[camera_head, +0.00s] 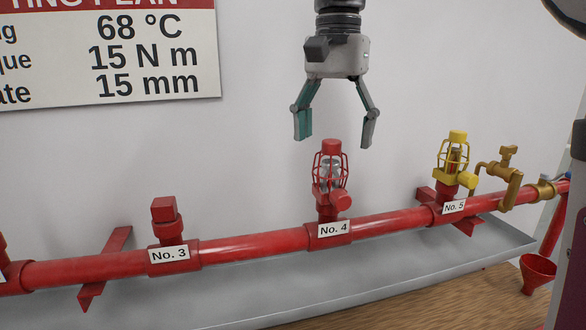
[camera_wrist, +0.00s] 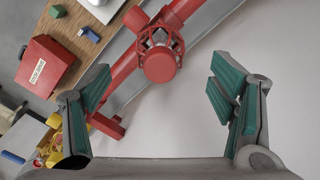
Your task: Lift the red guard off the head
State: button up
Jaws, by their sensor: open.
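The red guard (camera_head: 318,171) is a wire cage with a solid red cap, standing upright around the sprinkler head (camera_head: 328,183) on the fitting labelled No. 4. A round red knob (camera_head: 341,200) sticks out at its lower front. In the wrist view the red guard (camera_wrist: 159,62) shows beyond my fingers, towards the top centre. My gripper (camera_head: 334,132) is open and empty, pointing down above the red guard, apart from it. In the wrist view my gripper (camera_wrist: 165,100) has its two teal-padded fingers spread wide.
A yellow guard (camera_head: 453,160) stands at No. 5 on the right, beside a brass valve (camera_head: 507,175). A capped red fitting (camera_head: 165,220) is at No. 3. The red pipe (camera_head: 262,245) runs above a grey tray (camera_head: 390,278). A red box (camera_wrist: 47,66) sits on the wooden bench.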

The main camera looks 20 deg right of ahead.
aim_at(331, 163)
jog(key=f, duration=0.4)
jog(key=shift+s+a+f, duration=0.2)
jog(key=shift+a, duration=0.05)
jog(key=shift+f, duration=0.5)
jog(key=c, duration=1.6)
